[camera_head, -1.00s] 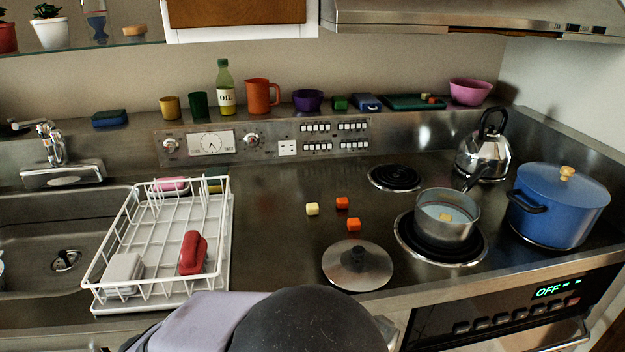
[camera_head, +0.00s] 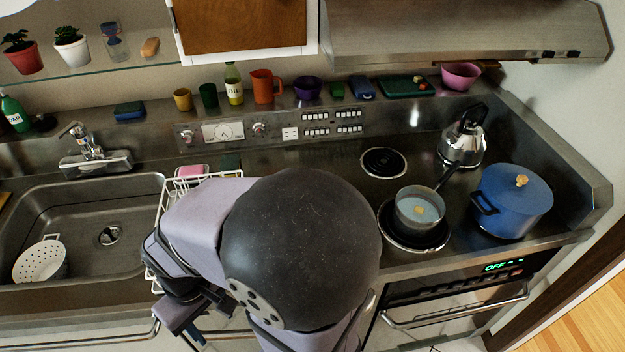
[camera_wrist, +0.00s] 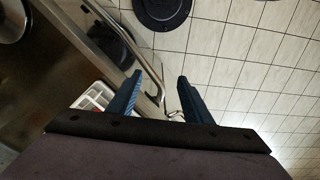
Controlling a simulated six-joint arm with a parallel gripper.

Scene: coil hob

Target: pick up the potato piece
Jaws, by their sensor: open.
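A small yellowish piece (camera_head: 420,210), which may be potato, lies in the pale liquid inside the saucepan (camera_head: 417,225) on the front coil. The counter to the left of the pan, where a pale cube and two orange cubes lay, is hidden behind my arm. My gripper (camera_head: 192,330) is low at the front of the counter, partly hidden by my arm. In the wrist view my gripper (camera_wrist: 160,76) has its two blue fingers spread apart with nothing between them. No potato piece can be made out in the wrist view.
The blue pot (camera_head: 515,205) and kettle (camera_head: 463,137) stand right of and behind the saucepan. The rear coil (camera_head: 384,162) is bare. The white rack (camera_head: 215,176) is mostly covered by my arm. A white colander (camera_head: 42,262) sits in the sink. Below lies tiled floor (camera_wrist: 235,55).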

